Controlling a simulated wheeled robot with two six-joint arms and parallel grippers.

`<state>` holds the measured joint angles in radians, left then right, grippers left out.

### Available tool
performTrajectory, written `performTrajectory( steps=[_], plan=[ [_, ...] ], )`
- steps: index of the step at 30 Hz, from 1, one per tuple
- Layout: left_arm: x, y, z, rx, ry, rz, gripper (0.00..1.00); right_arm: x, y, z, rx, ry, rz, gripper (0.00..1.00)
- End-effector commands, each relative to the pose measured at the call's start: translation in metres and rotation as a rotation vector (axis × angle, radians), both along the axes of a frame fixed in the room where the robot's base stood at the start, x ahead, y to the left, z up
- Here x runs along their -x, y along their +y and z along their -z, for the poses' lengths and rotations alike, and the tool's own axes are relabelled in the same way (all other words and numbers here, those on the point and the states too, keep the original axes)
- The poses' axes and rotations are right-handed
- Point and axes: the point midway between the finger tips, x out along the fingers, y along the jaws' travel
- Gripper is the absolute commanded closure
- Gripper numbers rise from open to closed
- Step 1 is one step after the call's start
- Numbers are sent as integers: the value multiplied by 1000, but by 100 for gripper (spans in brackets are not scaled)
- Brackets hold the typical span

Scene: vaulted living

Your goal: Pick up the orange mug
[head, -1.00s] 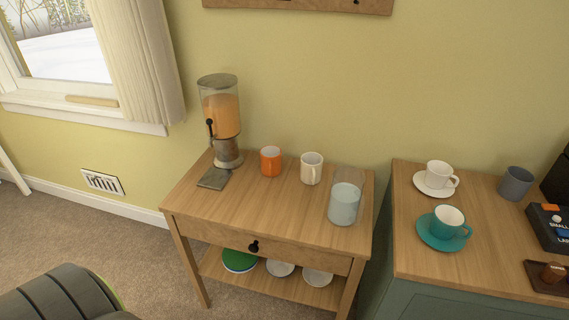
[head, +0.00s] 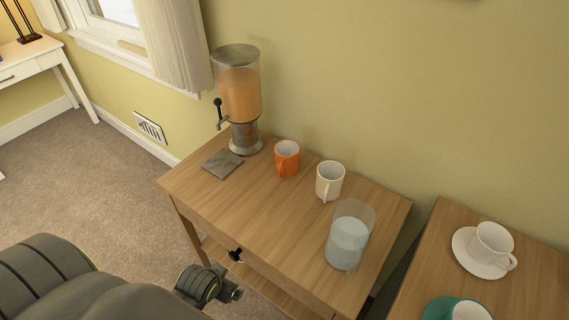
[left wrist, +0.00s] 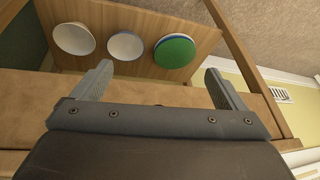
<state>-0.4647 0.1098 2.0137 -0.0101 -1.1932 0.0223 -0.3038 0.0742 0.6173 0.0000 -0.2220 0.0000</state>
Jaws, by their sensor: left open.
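The orange mug (head: 287,158) stands upright on the wooden side table (head: 228,208), between the drink dispenser and a cream mug. Its handle faces the front left. My left arm comes in at the bottom left of the head view, in front of the table and apart from the mug; its fingers are not clear there. In the left wrist view my left gripper (left wrist: 155,88) is open and empty, with the table's front and lower shelf beyond it. The mug is out of that view. My right gripper shows in neither view.
A dispenser (head: 239,95) of orange drink stands left of the mug, with a grey slab (head: 223,163) before it. A cream mug (head: 329,180) and a glass pitcher (head: 349,236) stand to the right. Plates and bowls (left wrist: 174,51) sit on the lower shelf.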

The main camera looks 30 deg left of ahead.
Motion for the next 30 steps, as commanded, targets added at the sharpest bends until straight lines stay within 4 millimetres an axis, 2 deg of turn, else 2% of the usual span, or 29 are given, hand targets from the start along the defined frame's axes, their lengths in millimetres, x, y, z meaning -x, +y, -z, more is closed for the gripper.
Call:
performTrajectory(
  steps=[1, 5, 8, 9, 15, 18, 21, 24, 30],
  plan=[
    [-2, -1, -18, -3, -18, 1, 6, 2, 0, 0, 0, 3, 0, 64],
    [-8, -4, -60, -9, -66, -2, 6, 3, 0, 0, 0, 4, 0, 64],
    [-27, -7, -98, -15, -157, -4, 6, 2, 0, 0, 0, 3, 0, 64],
    [-47, -9, -120, -18, -239, -6, 6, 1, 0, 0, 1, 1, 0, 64],
    [-131, -15, -171, -5, -534, -16, 6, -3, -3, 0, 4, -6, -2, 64],
    [-164, -19, -194, 6, -655, -15, 6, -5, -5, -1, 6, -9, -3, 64],
    [-188, -23, -212, 16, -748, -13, 6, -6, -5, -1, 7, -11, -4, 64],
    [-203, -25, -222, 23, -800, -9, 6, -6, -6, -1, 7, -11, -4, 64],
    [-228, -22, -217, 24, -816, -8, 6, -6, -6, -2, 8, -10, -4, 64]
  ],
)
